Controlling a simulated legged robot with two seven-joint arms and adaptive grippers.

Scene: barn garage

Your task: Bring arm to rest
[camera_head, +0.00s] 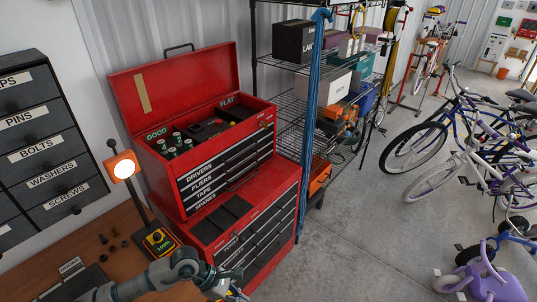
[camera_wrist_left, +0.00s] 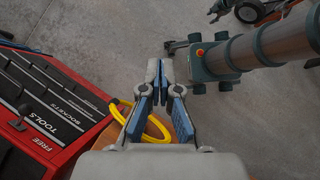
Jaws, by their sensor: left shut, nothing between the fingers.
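My left arm comes in from the bottom left of the head view, low over the front of the wooden bench. My left gripper (camera_head: 232,290) is at the bottom edge there, partly cut off, in front of the red tool chest (camera_head: 275,205). In the left wrist view the fingers of my left gripper (camera_wrist_left: 159,72) point at the bare floor. Their tips are together with nothing between them.
The wooden bench (camera_head: 95,255) holds a lamp (camera_head: 123,167) and loose hardware. Labelled drawers (camera_head: 45,145) stand left. A wire shelf (camera_head: 290,100) and bicycles (camera_head: 450,140) stand right, with open concrete floor (camera_head: 370,235) between. A yellow loop (camera_wrist_left: 120,112) lies beside the fingers.

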